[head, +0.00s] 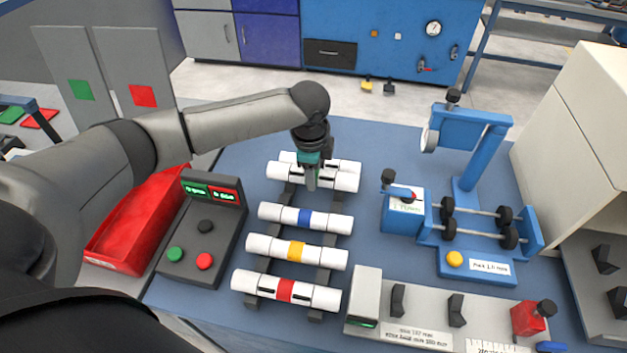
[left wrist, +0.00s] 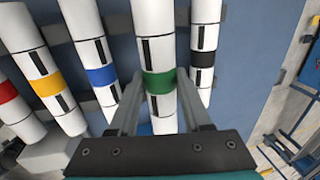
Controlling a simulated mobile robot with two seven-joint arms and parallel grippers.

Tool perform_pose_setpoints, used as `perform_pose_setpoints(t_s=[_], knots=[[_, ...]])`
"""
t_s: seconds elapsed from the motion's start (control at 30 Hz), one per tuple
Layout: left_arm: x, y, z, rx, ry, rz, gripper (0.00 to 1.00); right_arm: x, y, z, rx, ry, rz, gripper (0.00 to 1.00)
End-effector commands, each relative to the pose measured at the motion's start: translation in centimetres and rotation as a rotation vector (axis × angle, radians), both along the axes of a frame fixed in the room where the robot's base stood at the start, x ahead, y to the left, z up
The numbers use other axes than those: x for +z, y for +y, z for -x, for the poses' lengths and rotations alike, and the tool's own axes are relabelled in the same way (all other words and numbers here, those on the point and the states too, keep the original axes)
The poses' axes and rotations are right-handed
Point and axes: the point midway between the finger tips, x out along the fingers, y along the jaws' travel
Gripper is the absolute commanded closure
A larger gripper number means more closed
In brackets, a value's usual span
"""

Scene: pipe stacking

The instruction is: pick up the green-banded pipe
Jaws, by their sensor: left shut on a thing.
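The green-banded pipe (left wrist: 160,50) is white, and its green band (left wrist: 160,81) sits between the fingers of my left gripper (left wrist: 160,97) in the left wrist view. The gripper is shut on it. In the head view my left gripper (head: 311,178) comes down from above onto this pipe (head: 345,182) and hides its band. The pipe looks nearer the wrist camera than its neighbours and overlaps the black-banded pipe (head: 347,166) behind it, so it appears raised a little above the rack. My right gripper is not in view.
Blue-banded (head: 333,222), yellow-banded (head: 325,257) and red-banded (head: 318,296) pipes lie across dark rack rails (head: 316,315). A button box (head: 205,232) and red tray (head: 135,220) stand left. A blue roller fixture (head: 470,240) stands right, with a grey panel (head: 400,330) in front.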

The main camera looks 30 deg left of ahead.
Motion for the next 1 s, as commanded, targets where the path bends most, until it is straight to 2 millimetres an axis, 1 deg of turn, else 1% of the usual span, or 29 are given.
perform_pose_setpoints(t_s=[0.03,0.2,0.3,0.4,0.5,0.6,0.7,1.0], knots=[[2.0,0.0,-0.2,-0.002,-0.008,0.002,1.00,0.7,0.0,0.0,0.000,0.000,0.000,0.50],[7.0,0.0,-0.2,-0.001,-0.006,0.000,1.00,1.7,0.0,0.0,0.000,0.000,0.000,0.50],[9.7,0.0,-0.2,-0.001,-0.007,0.001,1.00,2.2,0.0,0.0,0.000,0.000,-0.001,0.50],[11.9,-0.1,-0.1,-0.001,-0.006,0.002,1.00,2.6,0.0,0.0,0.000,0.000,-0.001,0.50],[13.6,0.0,-0.1,0.001,-0.005,0.001,1.00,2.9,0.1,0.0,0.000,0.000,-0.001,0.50],[14.6,0.0,-0.1,0.001,-0.002,0.002,1.00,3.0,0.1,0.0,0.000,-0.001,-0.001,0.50],[15.2,0.0,-0.1,0.001,-0.002,0.002,1.00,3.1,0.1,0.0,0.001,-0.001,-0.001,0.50],[15.4,-0.2,0.0,0.013,-0.002,0.001,1.00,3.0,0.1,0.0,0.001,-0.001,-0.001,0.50]])
